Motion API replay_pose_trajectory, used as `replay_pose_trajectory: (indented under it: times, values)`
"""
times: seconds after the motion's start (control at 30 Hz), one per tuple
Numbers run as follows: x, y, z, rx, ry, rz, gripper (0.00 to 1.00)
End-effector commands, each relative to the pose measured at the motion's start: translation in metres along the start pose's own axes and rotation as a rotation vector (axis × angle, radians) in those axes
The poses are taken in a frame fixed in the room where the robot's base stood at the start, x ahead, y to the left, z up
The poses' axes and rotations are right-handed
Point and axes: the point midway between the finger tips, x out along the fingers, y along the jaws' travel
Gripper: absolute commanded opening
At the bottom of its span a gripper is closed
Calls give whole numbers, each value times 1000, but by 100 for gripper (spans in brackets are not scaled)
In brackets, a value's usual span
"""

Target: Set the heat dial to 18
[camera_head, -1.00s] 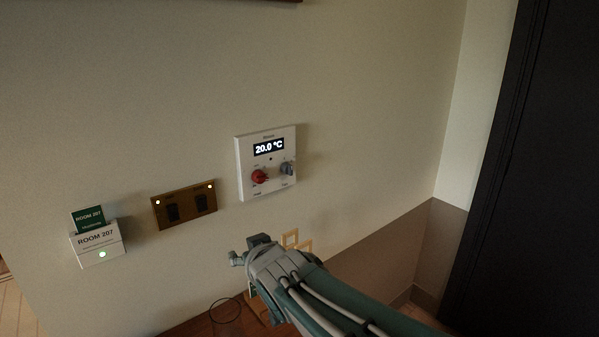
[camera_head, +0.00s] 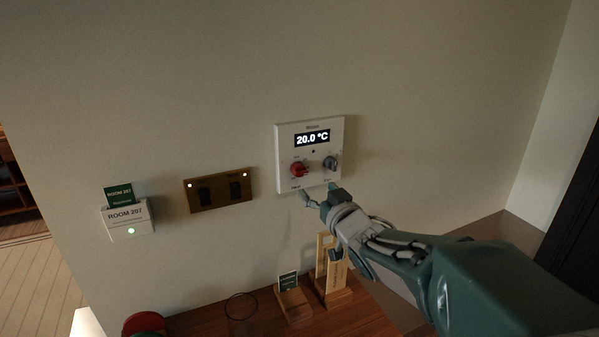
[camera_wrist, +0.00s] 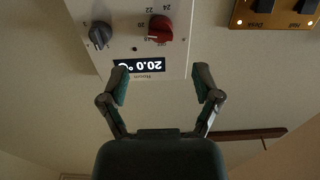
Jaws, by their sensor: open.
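A white wall thermostat (camera_head: 309,177) has a dark display (camera_head: 312,138) reading 20.0 °C. Below the display are a red dial (camera_head: 299,169) on the left and a grey knob (camera_head: 331,163) on the right. My gripper (camera_head: 318,198) is just in front of the panel's lower edge, below the dials. The wrist view sees the panel upside down, with the red dial (camera_wrist: 160,28) among numbers including 20, 22 and 24. There my gripper (camera_wrist: 161,78) is open and empty, its fingers spread on either side of the red dial's line and apart from it.
A brass switch plate (camera_head: 218,190) and a white ROOM 207 card holder (camera_head: 128,221) are on the wall to the left. A wooden counter (camera_head: 190,323) below carries a small sign (camera_head: 288,282) and a wooden stand (camera_head: 330,268). The wall above the panel is clear.

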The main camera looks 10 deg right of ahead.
Motion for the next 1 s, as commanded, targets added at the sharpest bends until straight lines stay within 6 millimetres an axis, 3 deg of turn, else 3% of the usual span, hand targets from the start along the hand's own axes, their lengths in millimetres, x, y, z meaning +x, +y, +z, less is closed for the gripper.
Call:
replay_pose_trajectory:
  times: [0.43,0.6,0.87,1.0]
  values:
    - [75,4,1,4,-1,0,81]
    - [86,3,1,2,-1,2,81]
    - [87,3,1,2,-1,2,81]
    - [87,3,1,2,-1,2,19]
